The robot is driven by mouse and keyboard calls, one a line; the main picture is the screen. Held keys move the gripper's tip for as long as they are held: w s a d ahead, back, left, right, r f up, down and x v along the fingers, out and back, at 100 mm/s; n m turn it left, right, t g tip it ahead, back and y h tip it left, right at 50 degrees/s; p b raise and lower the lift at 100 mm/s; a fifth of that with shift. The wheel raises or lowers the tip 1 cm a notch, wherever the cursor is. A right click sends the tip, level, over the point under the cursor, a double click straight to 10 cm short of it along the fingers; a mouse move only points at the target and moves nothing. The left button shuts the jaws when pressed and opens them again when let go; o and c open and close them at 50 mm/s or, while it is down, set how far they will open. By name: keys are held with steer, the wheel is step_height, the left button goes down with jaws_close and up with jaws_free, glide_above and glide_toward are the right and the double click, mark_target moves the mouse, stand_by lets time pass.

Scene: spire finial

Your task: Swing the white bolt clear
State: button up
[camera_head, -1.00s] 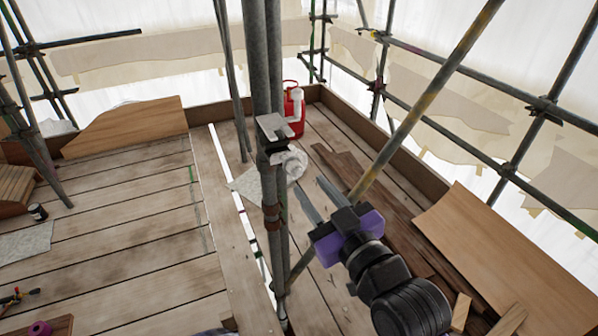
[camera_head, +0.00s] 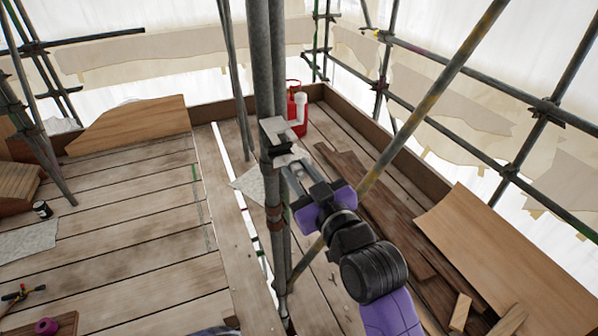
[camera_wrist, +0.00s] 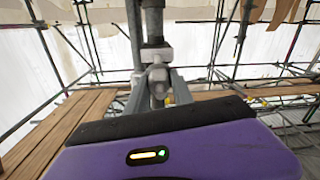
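A pale metal clamp (camera_head: 276,131) sits on the upright scaffold pole (camera_head: 262,70). The white bolt (camera_head: 298,154) sticks out from the clamp side toward my gripper, partly hidden by the fingers in the head view. In the wrist view the white bolt (camera_wrist: 158,77) shows end-on in front of the pole. My gripper (camera_head: 299,168) is at the clamp, with its fingers apart. In the wrist view my gripper (camera_wrist: 158,90) has one finger on each side of the bolt. I cannot tell whether either finger touches it.
A red can (camera_head: 293,98) with a white part stands on the planks behind the pole. A diagonal pole (camera_head: 425,105) crosses just right of my arm. A curved wood sheet (camera_head: 505,255) and loose boards lie at right.

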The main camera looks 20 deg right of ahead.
jaws_close()
stand_by(1.2)
